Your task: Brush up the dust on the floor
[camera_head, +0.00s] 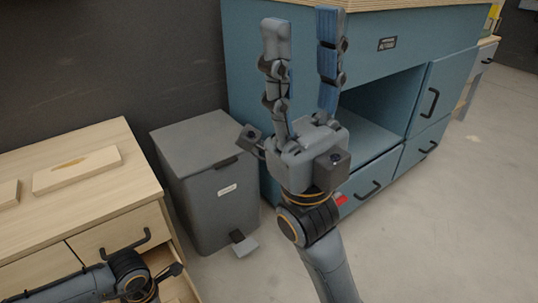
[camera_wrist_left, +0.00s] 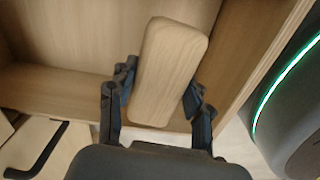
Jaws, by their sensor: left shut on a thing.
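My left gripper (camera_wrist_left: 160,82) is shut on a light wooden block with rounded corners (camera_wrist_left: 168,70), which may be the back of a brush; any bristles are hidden. It holds the block inside or just over an open wooden drawer (camera_wrist_left: 45,85). In the head view, my left arm comes in at the bottom left, with its fingers not clearly visible. My right gripper (camera_head: 303,28) is raised and empty, its two fingers pointing up and spread apart.
A wooden drawer cabinet (camera_head: 60,215) stands at left, with a flat wooden box (camera_head: 77,169) on top. Beside it is a grey pedal bin (camera_head: 212,195), lid shut. A blue workbench (camera_head: 390,70) with drawers stands behind my right gripper.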

